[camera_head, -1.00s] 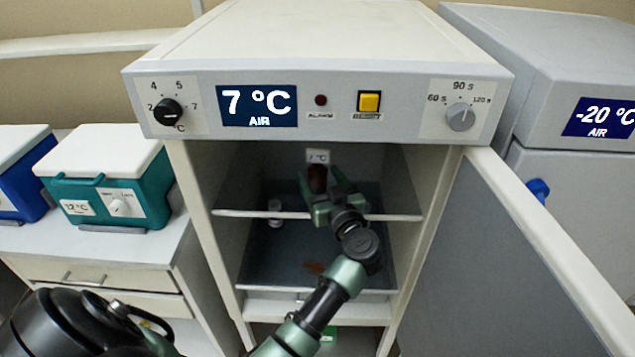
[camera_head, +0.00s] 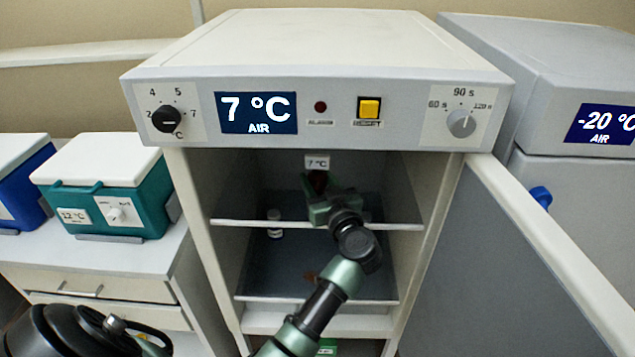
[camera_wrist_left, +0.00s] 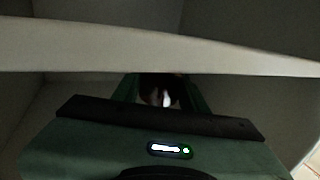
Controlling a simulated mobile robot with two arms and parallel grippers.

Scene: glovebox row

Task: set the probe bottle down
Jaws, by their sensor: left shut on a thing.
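My left gripper (camera_head: 322,196) is inside the open 7 °C cabinet (camera_head: 232,190), shut on a dark brown bottle, the probe bottle (camera_head: 318,181). The bottle looks upright near the back wall, below the small 7 °C label. The gripper hides its lower part, so I cannot tell whether its base touches anything. In the left wrist view the dark bottle (camera_wrist_left: 160,92) shows with a bright glint between the green fingers, partly covered by the gripper body. My right gripper is not in view.
A pale shelf edge (camera_head: 250,223) crosses the cabinet under my arm. A small white-capped vial (camera_head: 275,224) stands to the left. The cabinet door (camera_head: 500,260) is open on the right. A teal cooler (camera_head: 110,190) stands outside on the left counter.

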